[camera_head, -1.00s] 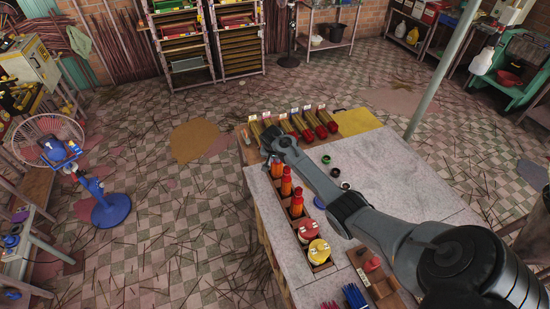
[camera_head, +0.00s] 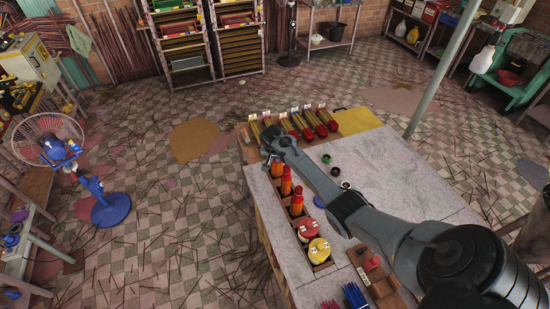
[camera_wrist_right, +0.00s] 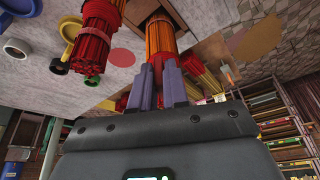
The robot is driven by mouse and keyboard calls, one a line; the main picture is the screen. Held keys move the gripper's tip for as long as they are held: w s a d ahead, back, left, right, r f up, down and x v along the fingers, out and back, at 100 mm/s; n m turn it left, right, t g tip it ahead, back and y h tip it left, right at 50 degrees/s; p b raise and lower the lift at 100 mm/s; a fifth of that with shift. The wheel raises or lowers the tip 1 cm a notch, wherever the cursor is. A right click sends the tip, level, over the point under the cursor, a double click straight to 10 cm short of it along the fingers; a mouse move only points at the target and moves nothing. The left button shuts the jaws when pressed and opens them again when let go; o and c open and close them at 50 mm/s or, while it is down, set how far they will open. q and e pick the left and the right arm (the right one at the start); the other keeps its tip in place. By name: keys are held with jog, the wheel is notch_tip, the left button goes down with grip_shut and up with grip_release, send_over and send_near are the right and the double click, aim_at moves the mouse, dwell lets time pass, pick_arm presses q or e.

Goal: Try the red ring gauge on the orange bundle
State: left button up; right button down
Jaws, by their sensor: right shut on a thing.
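My right gripper (camera_head: 272,150) comes in over the far left corner of the grey table. In the right wrist view its two purple-grey fingers (camera_wrist_right: 161,88) are shut on an orange bundle (camera_wrist_right: 160,42), which looks upright near a recess in the table. I cannot tell whether its end rests in the recess. I cannot pick out the red ring gauge for certain. Small dark and green rings (camera_head: 335,172) lie on the tabletop right of the gripper. My left gripper is not in view.
Several red-ended bundles (camera_head: 309,127) lie on a rack at the table's far end. The tabletop's right part (camera_head: 420,190) is clear.

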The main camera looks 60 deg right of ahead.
aim_at(275, 162)
jog(key=shift+f, duration=0.5)
jog(key=shift+f+b, duration=0.75)
jog(key=shift+f, duration=0.1)
jog(key=shift+f+b, duration=0.35)
jog(key=shift+f, duration=0.15)
jog(key=shift+r, duration=0.15)
